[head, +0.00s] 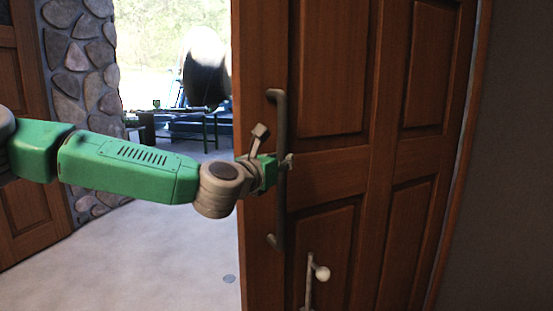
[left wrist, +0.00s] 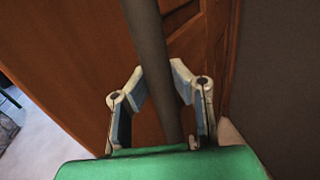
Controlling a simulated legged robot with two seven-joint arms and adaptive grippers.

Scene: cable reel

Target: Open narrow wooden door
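The wooden door (head: 330,185) has raised panels and stands partly open, with its free edge at the left beside a bright gap. A long dark vertical bar handle (head: 280,215) is fixed to it near that edge. My left gripper (head: 273,153) is at the middle of the handle. In the left wrist view the handle (left wrist: 153,50) runs between the two spread, inward-bent fingers (left wrist: 157,85); the right fingertip is close to the bar, and a firm grip does not show.
A second wooden door (head: 25,170) and a stone pillar (head: 80,70) stand at the left. The pale floor (head: 160,260) in the gap is mostly clear. A grey wall (head: 515,170) is at the right.

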